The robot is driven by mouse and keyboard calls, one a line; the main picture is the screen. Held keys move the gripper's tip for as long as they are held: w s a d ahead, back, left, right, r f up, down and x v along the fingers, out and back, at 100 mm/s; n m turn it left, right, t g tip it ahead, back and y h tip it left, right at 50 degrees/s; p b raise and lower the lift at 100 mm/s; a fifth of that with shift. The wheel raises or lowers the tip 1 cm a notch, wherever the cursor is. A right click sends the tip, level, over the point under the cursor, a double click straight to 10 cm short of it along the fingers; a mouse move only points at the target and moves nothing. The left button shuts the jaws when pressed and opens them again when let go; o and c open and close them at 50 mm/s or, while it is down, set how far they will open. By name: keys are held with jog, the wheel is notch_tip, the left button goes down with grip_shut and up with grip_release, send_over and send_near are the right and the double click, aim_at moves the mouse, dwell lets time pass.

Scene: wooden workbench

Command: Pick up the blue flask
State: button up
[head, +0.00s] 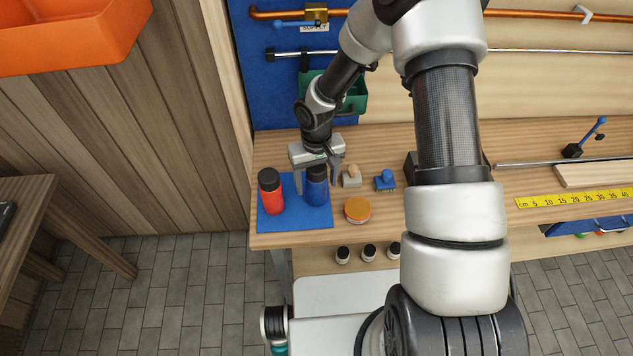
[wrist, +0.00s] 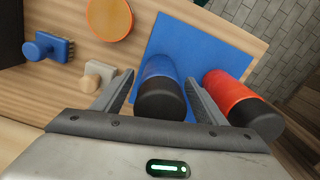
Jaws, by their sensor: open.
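The blue flask (head: 316,190) stands upright on a blue mat (head: 293,219) at the left end of the workbench. Its black cap (wrist: 160,100) lies between the two fingers of my gripper in the wrist view, where the flask's blue body (wrist: 159,67) also shows. My gripper (head: 318,171) is open above and around the flask's top, one finger on each side. In the wrist view, my gripper (wrist: 160,98) shows gaps beside the cap, narrower on the right.
A red flask (head: 271,191) with a black cap stands close on the left, near the right finger in the wrist view (wrist: 238,94).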

jog(key=shift+f, duration=0.25)
jog(key=c, duration=1.4)
jog(key=shift+r, duration=0.1)
